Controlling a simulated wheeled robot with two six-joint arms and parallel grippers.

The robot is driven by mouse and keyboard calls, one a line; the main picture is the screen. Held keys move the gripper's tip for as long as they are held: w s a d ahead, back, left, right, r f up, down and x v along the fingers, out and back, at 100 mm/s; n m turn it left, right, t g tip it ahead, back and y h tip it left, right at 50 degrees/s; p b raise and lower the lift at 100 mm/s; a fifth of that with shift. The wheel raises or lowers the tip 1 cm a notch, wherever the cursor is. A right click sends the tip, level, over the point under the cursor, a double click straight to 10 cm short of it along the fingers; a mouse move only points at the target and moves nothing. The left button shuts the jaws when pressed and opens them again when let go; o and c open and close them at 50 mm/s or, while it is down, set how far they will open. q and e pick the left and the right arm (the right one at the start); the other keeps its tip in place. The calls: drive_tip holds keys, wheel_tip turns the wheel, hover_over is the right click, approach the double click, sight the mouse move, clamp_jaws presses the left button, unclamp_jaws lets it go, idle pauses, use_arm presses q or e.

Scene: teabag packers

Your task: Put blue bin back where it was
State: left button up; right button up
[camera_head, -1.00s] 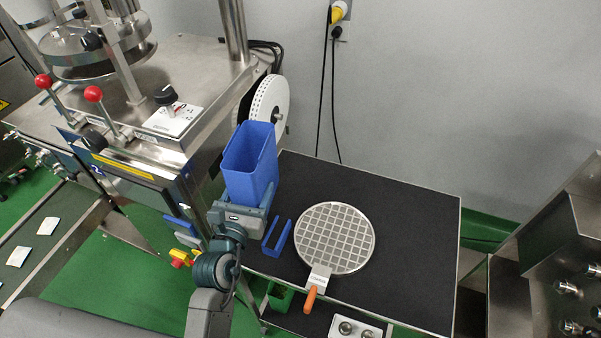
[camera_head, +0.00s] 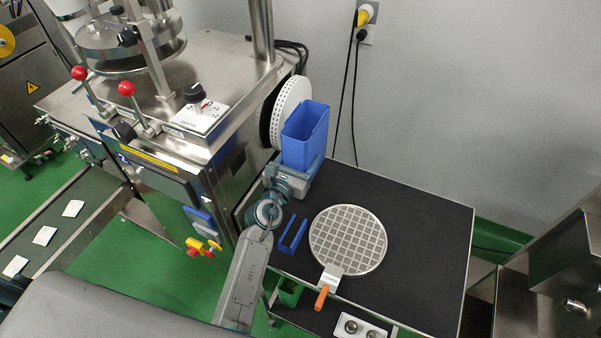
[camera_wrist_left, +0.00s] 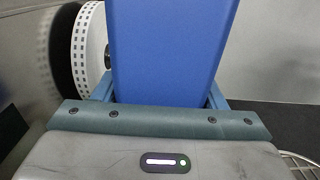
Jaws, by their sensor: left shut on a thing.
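The blue bin (camera_head: 305,135) is an open-topped, upright box at the back left of the black table, beside the white reel. It also fills the upper middle of the left wrist view (camera_wrist_left: 165,45). My left gripper (camera_head: 298,168) is shut on the bin's lower part, with a finger along each side. I cannot tell whether the bin's base touches the table, as the gripper hides it. A blue U-shaped bracket (camera_head: 288,250) lies on the table's left side, in front of the bin. My right gripper is not in view.
The black table (camera_head: 420,230) carries a round metal grid plate (camera_head: 347,238) with an orange handle. The steel machine (camera_head: 215,120) and its white perforated reel (camera_head: 291,105) stand close on the left. A grey wall is behind. The table's right part is clear.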

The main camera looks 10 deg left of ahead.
use_arm(q)
wheel_tip(320, 180, down, 4)
drive_tip(key=shift+f+b, duration=0.1)
drive_tip(key=shift+b, duration=1.05)
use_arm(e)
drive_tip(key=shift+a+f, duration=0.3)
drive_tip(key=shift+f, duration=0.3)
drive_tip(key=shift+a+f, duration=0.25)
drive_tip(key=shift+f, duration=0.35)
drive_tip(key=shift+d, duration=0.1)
use_arm(q)
drive_tip(key=o, duration=1.4)
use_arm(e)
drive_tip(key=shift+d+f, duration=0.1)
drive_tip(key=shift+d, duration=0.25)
